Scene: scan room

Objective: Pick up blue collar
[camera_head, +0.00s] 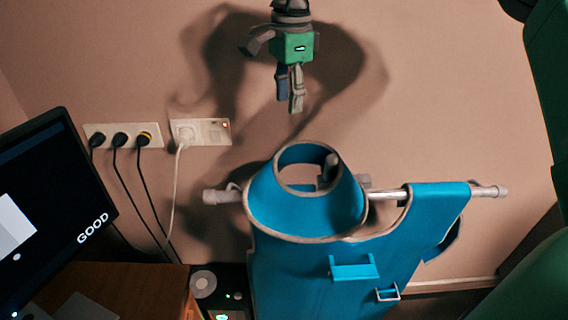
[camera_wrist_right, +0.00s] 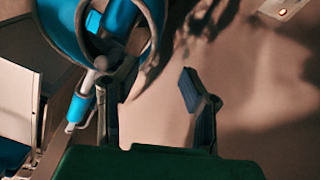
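The blue collar (camera_head: 262,205) is a ring-shaped piece with a pale edge. It sits around the upper left of a blue apron (camera_head: 320,275) that hangs on a metal rail (camera_head: 487,191). My right gripper (camera_head: 289,98) is above the collar in the head view, fingers pointing down, apart from it and empty. In the right wrist view the gripper (camera_wrist_right: 150,85) shows its two fingers spread apart. There the collar (camera_wrist_right: 62,28) is at the upper left, beyond the left finger and partly cut off by the frame. My left gripper is not in view.
A monitor reading GOOD (camera_head: 95,228) stands at the left above a wooden surface (camera_head: 125,285). Wall sockets (camera_head: 122,135) with plugged cables are left of the gripper. The wall around the gripper is bare and shadowed. A dark panel with buttons (camera_head: 232,285) is below the rail's left end.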

